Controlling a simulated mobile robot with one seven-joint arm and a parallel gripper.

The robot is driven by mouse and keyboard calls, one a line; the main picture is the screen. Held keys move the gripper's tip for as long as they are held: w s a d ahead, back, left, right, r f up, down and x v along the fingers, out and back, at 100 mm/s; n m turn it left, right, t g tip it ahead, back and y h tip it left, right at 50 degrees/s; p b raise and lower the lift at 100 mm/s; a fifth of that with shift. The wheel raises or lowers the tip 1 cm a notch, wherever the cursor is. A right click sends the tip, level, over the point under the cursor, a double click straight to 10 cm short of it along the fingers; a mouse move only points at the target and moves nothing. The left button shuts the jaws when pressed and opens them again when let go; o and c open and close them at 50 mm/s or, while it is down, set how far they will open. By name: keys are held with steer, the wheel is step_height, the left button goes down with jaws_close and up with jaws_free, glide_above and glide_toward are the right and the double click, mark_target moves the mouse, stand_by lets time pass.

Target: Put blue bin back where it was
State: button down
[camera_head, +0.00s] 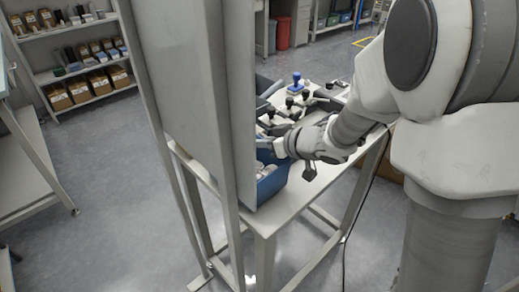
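The blue bin (272,184) stands on the near part of the white workbench (288,207), partly hidden behind a grey upright panel. Pale items show inside it. My arm reaches in from the right, and my gripper (271,148) is at the bin's upper rim, on its right side. The fingertips are small and partly covered by my wrist and the panel, so I cannot tell whether they are open or touching the bin.
The tall grey panel (190,90) blocks the view of the bench's left side. Clamp-like fixtures with black knobs and a blue-topped part (296,83) occupy the bench behind my wrist. Shelves with boxes (85,60) stand at the back left. Red bins (282,34) are at the back. Open floor lies left.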

steer(key=shift+f, duration=0.35)
steer(key=shift+f, duration=0.15)
steer(key=c, duration=1)
jaws_free()
steer(key=shift+c, duration=0.2)
